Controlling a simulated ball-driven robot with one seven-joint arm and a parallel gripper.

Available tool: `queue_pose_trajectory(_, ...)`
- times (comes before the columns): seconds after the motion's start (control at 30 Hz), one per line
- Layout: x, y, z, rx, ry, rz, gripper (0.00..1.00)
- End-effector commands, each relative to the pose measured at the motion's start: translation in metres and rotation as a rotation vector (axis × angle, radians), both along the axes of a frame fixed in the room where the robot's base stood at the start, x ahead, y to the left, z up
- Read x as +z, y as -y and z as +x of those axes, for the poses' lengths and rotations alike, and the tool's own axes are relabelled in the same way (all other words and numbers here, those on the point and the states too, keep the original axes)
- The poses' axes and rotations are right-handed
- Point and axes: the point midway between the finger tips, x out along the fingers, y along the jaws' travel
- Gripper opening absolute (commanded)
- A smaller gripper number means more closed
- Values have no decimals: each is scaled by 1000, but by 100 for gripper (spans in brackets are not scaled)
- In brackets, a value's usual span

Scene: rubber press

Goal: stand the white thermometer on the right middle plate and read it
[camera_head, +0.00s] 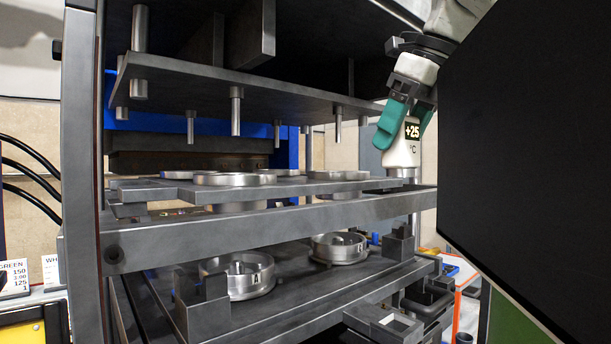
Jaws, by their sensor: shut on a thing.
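The white thermometer (401,152) is upright with a slight tilt at the right end of the press. Its display reads +25 °C. My gripper (409,120) has teal fingers and is shut on the thermometer from above. The thermometer's metal foot is at the right end of the middle plate (376,184). I cannot tell whether the foot touches the plate or is just above or behind it. Several metal rings (234,179) sit on the middle plate.
An upper plate (200,78) with downward pins hangs above the middle plate. Two ring moulds (339,248) sit on the lower level. A frame rail (270,228) crosses in front, and a post (80,130) stands at left. A large black panel blocks the right side of the view.

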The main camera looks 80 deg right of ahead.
Motion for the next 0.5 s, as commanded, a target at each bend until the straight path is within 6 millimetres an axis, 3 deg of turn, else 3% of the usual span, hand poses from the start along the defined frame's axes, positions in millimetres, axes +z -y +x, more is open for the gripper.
queue_pose_trajectory(0.5, 2, 71, 86, 2, 0, 2, 10)
